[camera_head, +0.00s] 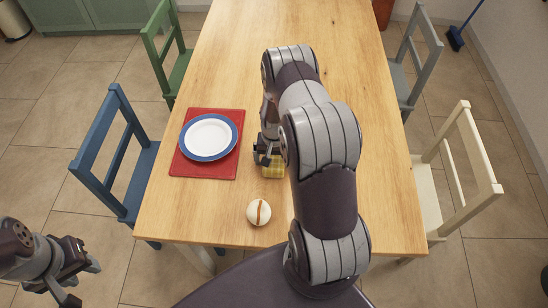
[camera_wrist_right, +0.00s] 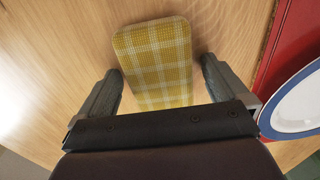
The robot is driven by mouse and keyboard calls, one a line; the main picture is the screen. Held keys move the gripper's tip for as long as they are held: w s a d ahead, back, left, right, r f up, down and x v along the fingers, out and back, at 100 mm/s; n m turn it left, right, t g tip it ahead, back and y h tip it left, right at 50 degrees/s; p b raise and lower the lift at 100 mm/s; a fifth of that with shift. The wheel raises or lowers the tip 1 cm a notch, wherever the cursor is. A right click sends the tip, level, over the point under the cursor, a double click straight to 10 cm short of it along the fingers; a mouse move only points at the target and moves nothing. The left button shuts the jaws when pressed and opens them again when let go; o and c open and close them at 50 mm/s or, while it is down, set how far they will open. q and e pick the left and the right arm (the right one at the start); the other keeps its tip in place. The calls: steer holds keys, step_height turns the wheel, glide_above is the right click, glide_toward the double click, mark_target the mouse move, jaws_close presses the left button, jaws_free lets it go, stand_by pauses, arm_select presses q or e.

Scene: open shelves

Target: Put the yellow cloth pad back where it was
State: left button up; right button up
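The yellow checked cloth pad (camera_head: 273,168) lies on the wooden table, right of the red placemat. It also shows in the right wrist view (camera_wrist_right: 158,55). My right gripper (camera_head: 264,156) is low over the table at the pad, and the arm hides part of this area. In the right wrist view my right gripper (camera_wrist_right: 162,68) is open, with one finger on each side of the pad and a gap beside at least the right finger. My left gripper (camera_head: 84,282) is open and empty, off the table's front left corner.
A red placemat (camera_head: 190,171) holds a white plate with a blue rim (camera_head: 208,138). A white ball with an orange-brown stripe (camera_head: 259,212) lies near the front edge. Blue (camera_head: 121,160), green (camera_head: 164,45), grey (camera_head: 416,60) and cream (camera_head: 455,170) chairs surround the table (camera_head: 225,65). Its far half is clear.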

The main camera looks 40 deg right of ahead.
mark_target(274, 159)
steer(key=shift+w+r, duration=0.1)
steer(key=shift+r, duration=0.65)
step_height(274, 159, up, 11)
steer(key=s+a+r+n, duration=0.4)
steer(key=s+a+r, duration=0.1)
steer(key=a, duration=0.3)
steer(key=s+a+r+n+t, duration=0.1)
steer(key=s+a+r+n, duration=0.3)
steer(key=s+a+r, duration=0.2)
steer(key=s+a+b, duration=0.1)
steer(key=a, duration=0.1)
steer(key=shift+a+r, duration=0.2)
steer(key=shift+a, duration=0.15)
